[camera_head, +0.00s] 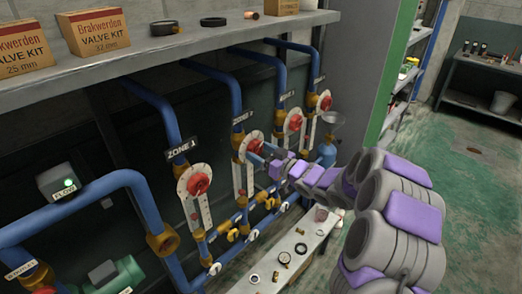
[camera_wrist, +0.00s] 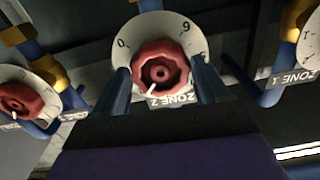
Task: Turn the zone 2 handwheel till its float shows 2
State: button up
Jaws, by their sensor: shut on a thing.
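The zone 2 handwheel (camera_wrist: 160,66) is a red lobed knob on a white numbered dial, seen upside down in the wrist view above its ZONE 2 label (camera_wrist: 171,99). A white mark shows on the wheel near the label. In the head view the handwheel (camera_head: 254,145) is partly covered by my gripper (camera_head: 267,157). My gripper (camera_wrist: 163,84) has one blue finger on each side of the wheel and is shut on it. A pale gauge strip (camera_head: 243,178) runs below the dial in the head view; its float reading is too small to tell.
The zone 1 handwheel (camera_head: 198,184) is nearer on the left; other red handwheels (camera_head: 295,122) stand beyond. Blue pipes and yellow valves crowd around. A bench (camera_head: 240,285) with loose parts lies below, and a shelf (camera_head: 180,55) with boxes hangs above. Green floor (camera_head: 465,170) is open at right.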

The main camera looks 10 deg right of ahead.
jog(key=shift+d+r+m+p, duration=0.15)
jog(key=shift+m+p, duration=0.15)
jog(key=shift+p, duration=0.45)
jog(key=shift+m+p, duration=0.4)
jog(key=shift+p, duration=0.8)
jog(key=o, duration=1)
jog(key=shift+o, duration=0.2)
jog(key=v, duration=0.7)
jog(key=shift+w, duration=0.1)
